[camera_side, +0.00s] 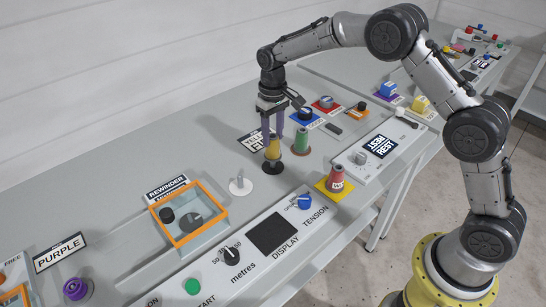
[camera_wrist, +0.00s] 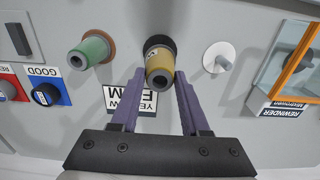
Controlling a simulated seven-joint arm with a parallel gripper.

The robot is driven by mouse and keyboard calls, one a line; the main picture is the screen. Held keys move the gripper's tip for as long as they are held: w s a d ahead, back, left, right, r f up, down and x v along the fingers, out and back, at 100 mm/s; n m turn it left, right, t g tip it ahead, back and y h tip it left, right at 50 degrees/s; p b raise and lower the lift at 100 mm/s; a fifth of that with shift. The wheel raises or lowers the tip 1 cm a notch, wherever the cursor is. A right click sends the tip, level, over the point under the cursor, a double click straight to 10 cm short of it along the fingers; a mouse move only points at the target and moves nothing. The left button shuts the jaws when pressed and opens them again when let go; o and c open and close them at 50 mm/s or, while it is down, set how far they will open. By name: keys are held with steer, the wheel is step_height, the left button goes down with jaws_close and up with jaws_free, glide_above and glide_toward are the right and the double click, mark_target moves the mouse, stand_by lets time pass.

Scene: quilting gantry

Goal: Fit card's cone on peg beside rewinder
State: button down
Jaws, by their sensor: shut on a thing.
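A yellow cone (camera_side: 272,152) stands upright at a round black base (camera_side: 272,169); I cannot tell whether it touches the base. My gripper (camera_side: 273,139) is above it with its purple fingers shut on the cone's upper part. The cone also shows in the wrist view (camera_wrist: 160,68) between the fingertips (camera_wrist: 159,77). A card reading "YELLOW" (camera_side: 252,140) lies beside it, partly hidden by the fingers. The bare white peg (camera_side: 240,185) on a round white base stands left of the cone.
A green cone (camera_side: 301,142) stands close right of the yellow one. A red cone (camera_side: 337,180) stands on a yellow square. A purple spool (camera_side: 76,289) is far left. The control panel (camera_side: 240,270) runs along the front. Bare table lies between the yellow cone and the white peg.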

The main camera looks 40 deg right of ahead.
mark_target(273, 137)
steer(key=shift+r, duration=1.2)
steer(key=shift+s+a+r+m, duration=0.1)
steer(key=shift+r+m, duration=0.2)
steer(key=shift+r, duration=0.05)
steer(key=a+r, duration=0.4)
steer(key=a, duration=0.7)
steer(key=shift+a+r, duration=0.2)
steer(key=shift+a, duration=0.2)
steer(key=shift+f, duration=2.9)
